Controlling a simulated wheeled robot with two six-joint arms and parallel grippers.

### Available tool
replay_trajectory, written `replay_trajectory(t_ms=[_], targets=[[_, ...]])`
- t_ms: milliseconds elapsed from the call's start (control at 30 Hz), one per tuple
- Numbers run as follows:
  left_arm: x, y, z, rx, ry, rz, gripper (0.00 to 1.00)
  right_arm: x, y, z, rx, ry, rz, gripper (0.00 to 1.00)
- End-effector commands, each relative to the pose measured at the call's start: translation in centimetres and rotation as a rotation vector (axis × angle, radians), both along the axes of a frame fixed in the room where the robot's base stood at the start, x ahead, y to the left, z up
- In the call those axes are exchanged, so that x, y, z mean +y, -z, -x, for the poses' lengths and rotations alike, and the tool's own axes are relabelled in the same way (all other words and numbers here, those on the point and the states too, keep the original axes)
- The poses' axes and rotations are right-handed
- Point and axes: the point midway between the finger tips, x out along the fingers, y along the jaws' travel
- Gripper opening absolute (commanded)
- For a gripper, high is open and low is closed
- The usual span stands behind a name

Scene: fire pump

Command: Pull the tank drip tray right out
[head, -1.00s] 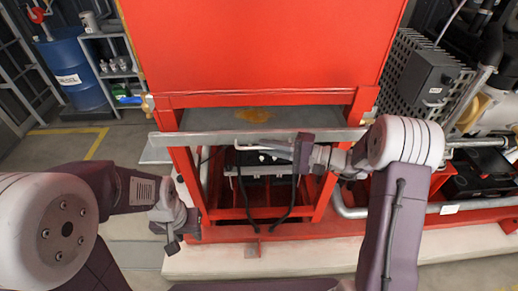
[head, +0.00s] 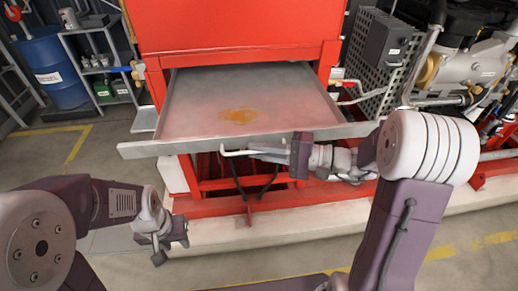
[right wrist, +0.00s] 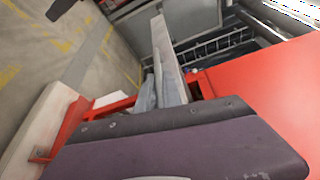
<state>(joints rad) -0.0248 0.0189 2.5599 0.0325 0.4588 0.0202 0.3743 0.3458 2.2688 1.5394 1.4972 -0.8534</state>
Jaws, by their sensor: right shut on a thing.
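The tank drip tray (head: 190,105) is a shallow grey metal tray with an orange-brown stain. In the head view it sticks well out toward me from under the red tank, its back part still beneath it. It looks about level. A pale bar handle (head: 231,153) is on its front lip. My right gripper (head: 262,152) is shut on the handle at the middle of the front. In the right wrist view the fingers are partly hidden by the gripper body. My left gripper (head: 168,240) hangs low at the left, apart from the tray; its jaw opening is unclear.
The red tank (head: 235,25) stands on a red frame (head: 250,205) above a pale plinth. A blue drum (head: 55,70) and a shelf (head: 100,65) are at the back left. Engine machinery (head: 470,60) is on the right. Floor at the left is clear.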

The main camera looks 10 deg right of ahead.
Motion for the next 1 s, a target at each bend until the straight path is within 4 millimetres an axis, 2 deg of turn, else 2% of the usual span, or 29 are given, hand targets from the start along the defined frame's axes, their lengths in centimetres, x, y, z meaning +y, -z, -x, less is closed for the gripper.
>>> replay_trajectory(t_ms=[433, 467, 500, 533, 833, 1000], targets=[[0.0, 0.1, 0.0, 0.0, 0.0, 0.0, 0.36, 0.0, 0.1, 0.2, 0.002, 0.0, 0.003, 0.0], [0.0, 0.1, 0.0, 0.0, 0.0, 0.0, 0.36, 0.0, 0.1, 0.2, 0.002, 0.001, 0.002, 0.18], [0.0, 0.1, 0.0, 0.0, 0.0, 0.0, 0.36, 0.0, 0.1, 0.2, 0.002, 0.001, 0.002, 0.29], [0.0, 0.1, 0.0, 0.0, 0.0, 0.0, 0.36, 0.0, 0.1, 0.2, 0.002, 0.001, 0.002, 0.32], [0.0, 0.1, 0.0, 0.0, 0.0, 0.0, 0.36, -0.1, 0.0, 0.2, 0.0, 0.002, 0.0, 0.32], [0.0, 0.3, 0.0, 0.0, 0.0, 0.0, 0.36, -2.0, -0.1, 0.8, -0.001, 0.007, 0.001, 0.32]])
